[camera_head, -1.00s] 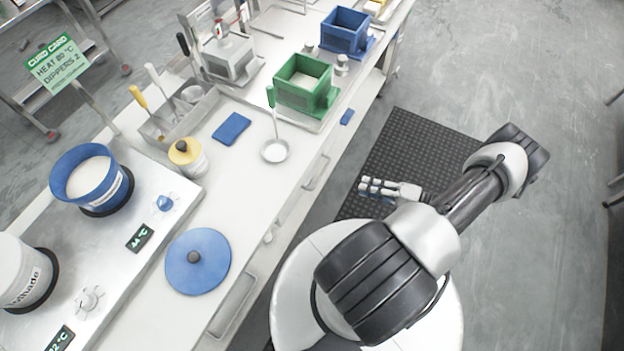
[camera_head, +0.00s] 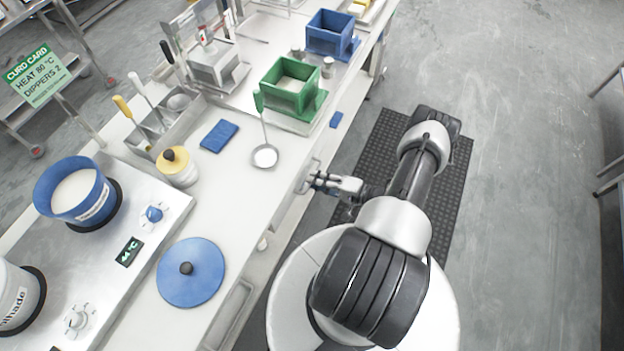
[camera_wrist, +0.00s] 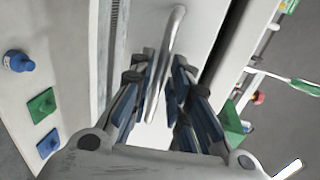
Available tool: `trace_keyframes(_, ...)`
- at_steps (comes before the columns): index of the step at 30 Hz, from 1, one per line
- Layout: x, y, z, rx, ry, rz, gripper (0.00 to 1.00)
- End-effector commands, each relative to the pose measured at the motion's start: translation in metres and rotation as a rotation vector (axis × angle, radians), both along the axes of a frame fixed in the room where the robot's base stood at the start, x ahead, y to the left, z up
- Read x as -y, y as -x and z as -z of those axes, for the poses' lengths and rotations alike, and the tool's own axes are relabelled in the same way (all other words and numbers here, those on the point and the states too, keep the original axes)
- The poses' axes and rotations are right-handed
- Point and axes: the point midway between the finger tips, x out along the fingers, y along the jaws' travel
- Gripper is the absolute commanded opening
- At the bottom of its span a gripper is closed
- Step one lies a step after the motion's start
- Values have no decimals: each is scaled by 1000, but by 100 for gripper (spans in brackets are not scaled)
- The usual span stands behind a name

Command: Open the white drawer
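The white drawer (camera_wrist: 204,22) is in the bench front and looks shut. Its curved metal handle (camera_wrist: 178,35) runs between my gripper's fingers in the wrist view. My gripper (camera_wrist: 166,72) is open around the handle, with a gap visible beside the bar. In the head view my gripper (camera_head: 318,182) is at the handle (camera_head: 304,176) on the bench's right side. Whether either finger touches the bar cannot be told.
On the bench top are a ladle (camera_head: 264,154), a green box (camera_head: 290,88), a blue lid (camera_head: 190,272) and a yellow-topped jar (camera_head: 176,166). Another drawer handle (camera_head: 232,312) lies nearer. Floor to the right is free, with a dark mat (camera_head: 458,165).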

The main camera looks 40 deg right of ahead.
Motion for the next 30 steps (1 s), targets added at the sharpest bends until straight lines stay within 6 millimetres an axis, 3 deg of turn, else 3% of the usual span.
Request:
trace_keyframes(6,-7,-17,4,0,1,0,17)
trace_keyframes(15,-8,-19,4,0,1,0,17)
trace_keyframes(23,-7,-19,4,0,1,0,0)
trace_keyframes(30,-7,-19,4,0,1,0,0)
